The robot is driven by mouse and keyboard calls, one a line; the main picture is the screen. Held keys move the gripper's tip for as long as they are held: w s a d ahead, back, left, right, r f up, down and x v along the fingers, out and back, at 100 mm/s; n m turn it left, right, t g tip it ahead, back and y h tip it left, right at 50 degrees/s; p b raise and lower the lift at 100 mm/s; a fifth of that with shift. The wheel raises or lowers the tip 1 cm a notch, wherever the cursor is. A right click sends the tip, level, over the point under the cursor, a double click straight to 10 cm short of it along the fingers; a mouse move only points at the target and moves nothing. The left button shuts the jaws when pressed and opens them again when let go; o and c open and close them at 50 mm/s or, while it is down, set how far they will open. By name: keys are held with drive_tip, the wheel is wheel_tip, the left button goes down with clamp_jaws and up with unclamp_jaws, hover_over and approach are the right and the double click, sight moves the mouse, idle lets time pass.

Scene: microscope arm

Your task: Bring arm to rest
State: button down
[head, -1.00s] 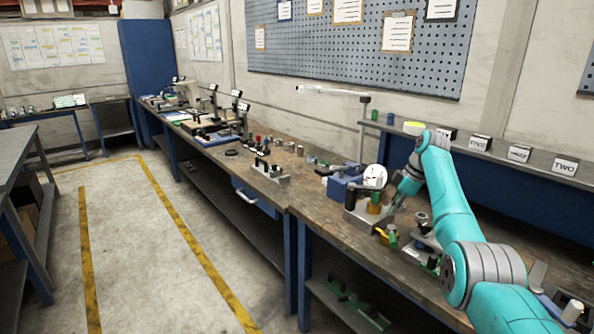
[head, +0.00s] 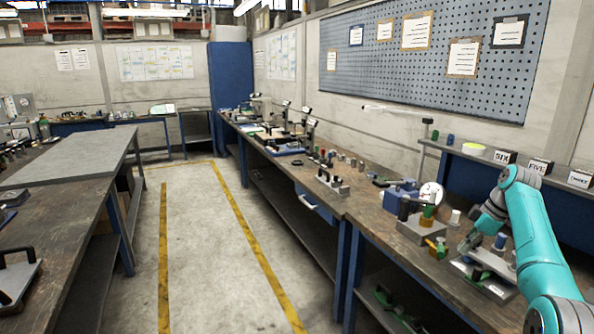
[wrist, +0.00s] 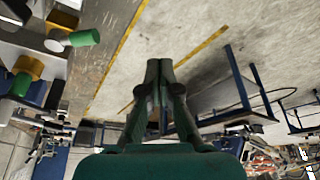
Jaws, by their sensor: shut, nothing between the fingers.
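My teal arm (head: 540,245) reaches in from the right of the head view, over the wooden workbench (head: 385,226). My gripper (head: 463,246) is low near the bench's front edge, beside small parts and a metal fixture. In the wrist view my gripper (wrist: 159,64) shows with its dark green fingers together and nothing between them. Behind the fingers the wrist view shows the concrete floor with a yellow line. No microscope is clear to me in these frames.
A grey block with a green and orange part (head: 427,216) stands just left of my gripper. A metal fixture (head: 487,272) lies below it. A blue box (head: 400,192) sits farther back. A second table (head: 80,160) is at left. The marked floor aisle (head: 215,270) is clear.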

drive_tip(key=s+a+f+m+t+h, duration=0.1)
drive_tip(key=a+f, duration=0.2)
drive_tip(key=f, duration=0.7)
drive_tip(key=s+a+f+m+t, duration=0.1)
drive_tip(key=a+f, duration=0.2)
drive_tip(key=f, duration=0.7)
drive_tip(key=s+a+f+m+t+h, duration=0.1)
drive_tip(key=s+a+f+m, duration=0.15)
drive_tip(key=f, duration=0.75)
drive_tip(key=s+a+f+m+t+h, duration=0.1)
drive_tip(key=s+a+f, duration=0.4)
drive_tip(key=s+f, duration=0.35)
drive_tip(key=s+a+f+m+t, duration=0.1)
drive_tip(key=s+a+f+m, duration=0.1)
drive_tip(key=s+a+f, duration=0.5)
drive_tip(key=s+a+r+m+t+h, duration=0.1)
drive_tip(key=s+a+t, duration=0.15)
drive_tip(key=s, duration=1.05)
drive_tip(key=s+a+r+m+t, duration=0.1)
drive_tip(key=s+a+r, duration=0.15)
drive_tip(key=s, duration=1.15)
drive_tip(key=s+a+r+m+t, duration=0.1)
drive_tip(key=s+r+t, duration=0.1)
drive_tip(key=s+r, duration=0.7)
drive_tip(key=s+a+r+m+t, duration=0.1)
drive_tip(key=s+a+r+t, duration=0.1)
drive_tip(key=s+r, duration=0.8)
wheel_tip(320, 180, up, 7)
drive_tip(key=shift+s+a+f+y, duration=0.15)
drive_tip(key=shift+y, duration=0.15)
